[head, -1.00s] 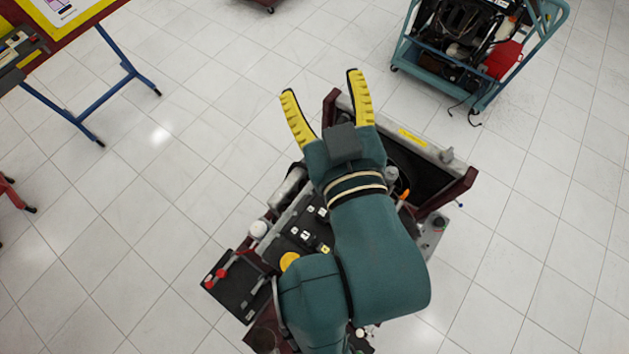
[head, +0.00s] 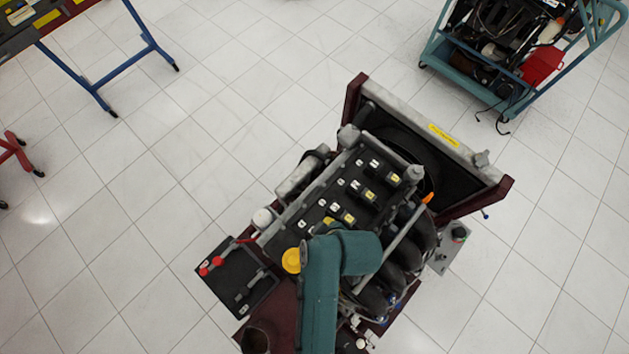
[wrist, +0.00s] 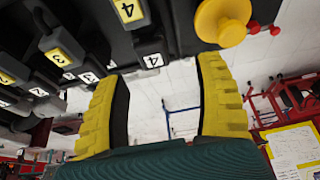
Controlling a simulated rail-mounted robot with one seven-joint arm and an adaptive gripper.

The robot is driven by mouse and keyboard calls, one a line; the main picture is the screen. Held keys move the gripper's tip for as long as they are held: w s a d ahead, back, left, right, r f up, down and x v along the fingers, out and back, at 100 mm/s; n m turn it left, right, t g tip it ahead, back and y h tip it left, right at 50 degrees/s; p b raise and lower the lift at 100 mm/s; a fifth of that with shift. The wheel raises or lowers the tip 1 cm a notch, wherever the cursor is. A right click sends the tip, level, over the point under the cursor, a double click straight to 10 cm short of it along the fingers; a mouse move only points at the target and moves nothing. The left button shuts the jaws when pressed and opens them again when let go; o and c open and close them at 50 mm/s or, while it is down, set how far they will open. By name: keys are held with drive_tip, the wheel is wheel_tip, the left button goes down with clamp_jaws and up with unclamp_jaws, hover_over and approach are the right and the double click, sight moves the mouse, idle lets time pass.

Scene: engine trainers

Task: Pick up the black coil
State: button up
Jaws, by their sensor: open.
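Several black coils with numbered white or yellow labels sit in rows on the engine top (head: 318,200) in the head view. I cannot tell which one the task means. In the wrist view, a coil with a white 4 label (wrist: 150,57) lies just above the gap between my fingertips. A coil with a yellow 4 label (wrist: 127,12) is above it, and one with a yellow 3 label (wrist: 60,52) is to the left.
A yellow cap (head: 291,260) is beside the coils; it also shows in the wrist view (wrist: 222,22). A black battery (head: 238,278) stands left of the engine and a framed radiator (head: 432,130) behind it. Another engine stand (head: 478,80) is at the far right. Tiled floor surrounds these.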

drive_tip(key=x, duration=0.2)
drive_tip(key=d+x, duration=0.1)
drive_tip(key=x, duration=0.2)
drive_tip(key=shift+w+f, duration=0.1)
drive_tip(key=shift+w+a+f, duration=0.1)
drive_tip(key=shift+f, duration=0.3)
drive_tip(key=shift+c, duration=0.3)
clamp_jaws()
